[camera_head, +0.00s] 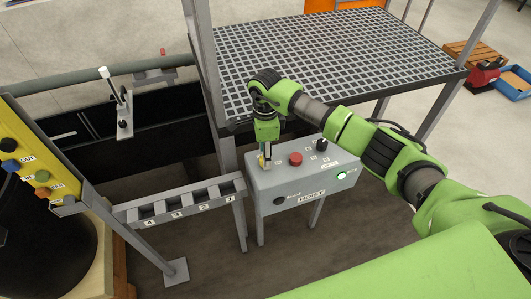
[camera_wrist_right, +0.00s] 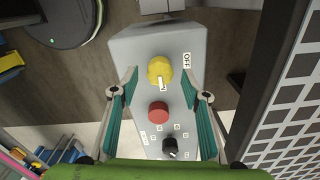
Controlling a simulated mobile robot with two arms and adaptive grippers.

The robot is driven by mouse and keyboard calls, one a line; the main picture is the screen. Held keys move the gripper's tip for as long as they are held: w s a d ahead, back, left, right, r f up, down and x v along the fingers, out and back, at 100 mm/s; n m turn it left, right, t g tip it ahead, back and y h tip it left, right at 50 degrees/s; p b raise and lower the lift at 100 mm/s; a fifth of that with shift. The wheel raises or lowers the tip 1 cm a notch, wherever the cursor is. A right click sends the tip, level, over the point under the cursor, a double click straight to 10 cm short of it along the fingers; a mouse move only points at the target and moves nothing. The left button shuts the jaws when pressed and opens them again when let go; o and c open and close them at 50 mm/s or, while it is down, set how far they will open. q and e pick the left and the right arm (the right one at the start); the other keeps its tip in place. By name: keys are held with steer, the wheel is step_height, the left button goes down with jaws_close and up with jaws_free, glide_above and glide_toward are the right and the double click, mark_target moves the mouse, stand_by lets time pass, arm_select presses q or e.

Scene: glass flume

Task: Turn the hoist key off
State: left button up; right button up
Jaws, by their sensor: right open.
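My right gripper (camera_head: 264,163) points down over the box's left end. In the wrist view its teal fingers (camera_wrist_right: 160,74) are open, one on each side of the yellow switch, with gaps visible. Their exact height is unclear. My left gripper is out of view.
A black knob (camera_head: 320,145) is on the box top; a lit green button (camera_head: 342,175) and a black knob (camera_head: 279,201) are on its front. The grated platform (camera_head: 345,50) is close behind. A numbered slotted rack (camera_head: 186,206) and yellow button panel (camera_head: 37,150) are at left.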

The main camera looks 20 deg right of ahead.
steer(key=shift+f, duration=0.85)
steer(key=c, duration=1.1)
steer(key=shift+o, duration=0.2)
steer(key=m+b, duration=0.2)
steer(key=m, duration=0.1)
steer(key=shift+f+m, duration=0.1)
steer(key=shift+m, duration=0.2)
steer(key=m+b, duration=0.2)
steer(key=m, duration=0.2)
steer(key=shift+m, duration=0.3)
steer(key=m+b, duration=0.1)
steer(key=m, duration=0.3)
steer(key=shift+m, duration=0.3)
steer(key=m+b, duration=0.1)
steer(key=m, duration=0.4)
